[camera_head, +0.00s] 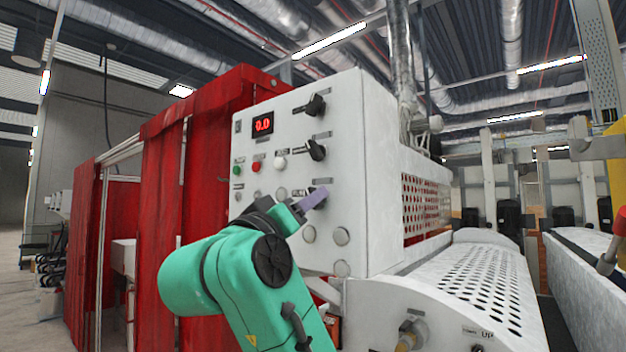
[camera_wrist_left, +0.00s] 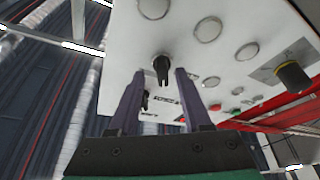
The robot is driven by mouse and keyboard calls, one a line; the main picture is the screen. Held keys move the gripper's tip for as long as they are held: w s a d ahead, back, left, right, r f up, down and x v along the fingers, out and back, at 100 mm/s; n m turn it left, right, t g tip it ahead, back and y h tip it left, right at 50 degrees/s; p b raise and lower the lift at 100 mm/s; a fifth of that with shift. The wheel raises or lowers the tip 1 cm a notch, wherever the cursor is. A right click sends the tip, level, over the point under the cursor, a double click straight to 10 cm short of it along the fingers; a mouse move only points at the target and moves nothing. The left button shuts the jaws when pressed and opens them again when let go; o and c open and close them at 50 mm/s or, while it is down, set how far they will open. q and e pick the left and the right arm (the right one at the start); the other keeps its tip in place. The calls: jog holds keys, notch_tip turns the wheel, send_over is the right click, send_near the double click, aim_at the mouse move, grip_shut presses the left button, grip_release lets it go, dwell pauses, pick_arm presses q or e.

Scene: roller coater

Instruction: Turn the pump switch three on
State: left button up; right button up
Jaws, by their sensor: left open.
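The white control panel (camera_head: 350,130) fills the middle of the head view. Two black rotary switches, an upper one (camera_head: 315,105) and a lower one (camera_head: 316,150), stick out on its right side. My left gripper (camera_head: 313,199) is at the panel below them, its purple fingers largely hiding the switch there. In the left wrist view, my open gripper (camera_wrist_left: 160,80) has a black switch (camera_wrist_left: 161,68) between its fingertips, with gaps at both sides. I cannot tell whether they touch it. The switch labels are too small to read. My right gripper is not in view.
The panel has a red display (camera_head: 263,124), a green button (camera_head: 237,170), a red button (camera_head: 256,167) and a white button (camera_head: 280,162). Round caps (camera_head: 342,236) sit below. A red curtain (camera_head: 160,190) stands left, a perforated cover (camera_head: 480,285) right.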

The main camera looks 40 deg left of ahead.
pick_arm(q)
jog(key=shift+w+a+r, duration=0.3)
jog(key=shift+w+a, duration=0.25)
jog(key=shift+w, duration=0.25)
jog(key=shift+d, duration=0.15)
jog(key=shift+c, duration=0.3)
jog(key=shift+w, duration=0.1)
grip_shut()
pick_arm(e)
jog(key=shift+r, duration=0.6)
